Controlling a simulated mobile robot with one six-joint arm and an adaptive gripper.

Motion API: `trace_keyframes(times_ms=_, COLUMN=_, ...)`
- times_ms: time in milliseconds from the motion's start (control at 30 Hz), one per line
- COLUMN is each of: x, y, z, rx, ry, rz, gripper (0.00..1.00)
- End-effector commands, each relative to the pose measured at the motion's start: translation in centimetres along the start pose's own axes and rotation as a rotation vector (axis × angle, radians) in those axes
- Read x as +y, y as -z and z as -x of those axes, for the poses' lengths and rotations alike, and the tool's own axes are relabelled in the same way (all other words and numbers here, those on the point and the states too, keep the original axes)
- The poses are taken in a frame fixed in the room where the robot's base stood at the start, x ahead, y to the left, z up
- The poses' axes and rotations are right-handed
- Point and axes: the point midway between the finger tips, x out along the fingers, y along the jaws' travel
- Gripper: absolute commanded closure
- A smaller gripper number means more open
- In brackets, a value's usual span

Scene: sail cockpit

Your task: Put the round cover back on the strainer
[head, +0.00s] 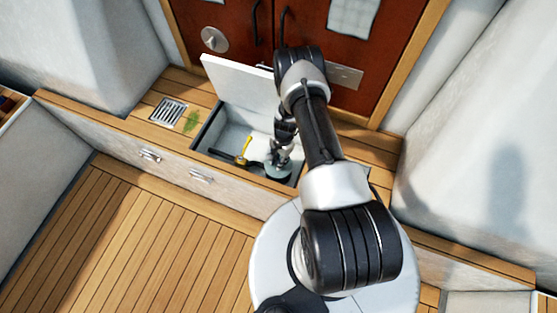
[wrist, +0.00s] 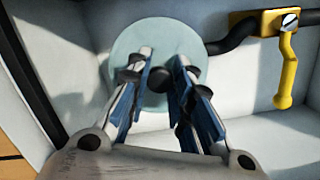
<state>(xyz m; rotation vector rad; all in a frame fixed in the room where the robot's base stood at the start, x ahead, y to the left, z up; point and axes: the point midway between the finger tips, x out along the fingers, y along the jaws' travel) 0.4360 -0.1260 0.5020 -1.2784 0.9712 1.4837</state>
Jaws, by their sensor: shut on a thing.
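The round cover (wrist: 125,45) is a pale, translucent blue-green disc with dark knobs on its top. It fills the upper middle of the wrist view and shows small in the head view (head: 278,172), low in the open locker. My gripper (wrist: 162,60) is above the cover, its blue-padded fingers on either side of the dark middle knob, shut on it. In the head view the arm reaches down into the locker and partly hides this spot. The strainer body is hidden under the cover, and I cannot tell whether the cover touches it.
The locker (head: 228,120) is a pale box under a raised white lid (head: 235,82). A valve with a yellow handle (wrist: 286,75) and a black hose (wrist: 240,35) lie right of the cover in the wrist view. A drain grate (head: 168,111) is left of the locker.

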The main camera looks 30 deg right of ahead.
Motion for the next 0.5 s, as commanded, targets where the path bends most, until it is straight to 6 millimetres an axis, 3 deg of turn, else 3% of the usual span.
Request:
trace_keyframes(times_ms=467, x=-0.03, y=0.03, z=-0.02, rx=0.0, ry=0.0, rz=0.0, gripper=1.0)
trace_keyframes(times_ms=500, x=-0.03, y=0.03, z=-0.02, rx=0.0, ry=0.0, rz=0.0, gripper=0.79)
